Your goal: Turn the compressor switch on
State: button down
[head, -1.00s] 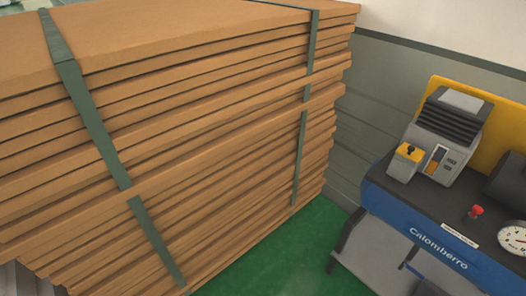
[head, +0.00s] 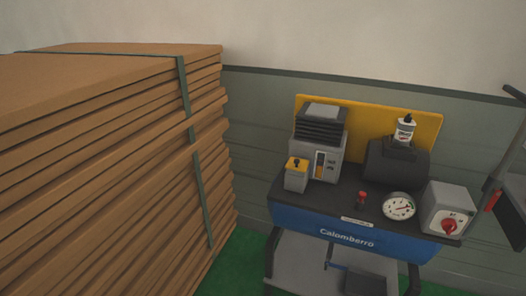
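The compressor (head: 345,238) stands on a frame against the wall, right of centre in the head view, with a blue front lettered "Calomberro". A grey box at its right end carries a red rotary switch (head: 448,227) with small markings around it. The markings are too small to read, so I cannot tell the switch's position. A round white gauge (head: 399,207) and a small red knob (head: 362,197) sit left of the switch box. My gripper is not visible in the head view.
A tall strapped stack of brown boards (head: 110,160) fills the left side. Green floor (head: 232,262) shows between stack and compressor. A dark piece with a red part (head: 491,200) stands at the right edge. The wall (head: 300,45) is close behind.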

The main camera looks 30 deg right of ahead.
aim_at(449, 225)
jog(key=z, duration=1.55)
jog(key=k+j+z, duration=0.2)
jog(key=k+j, duration=0.25)
jog(key=k, duration=0.05)
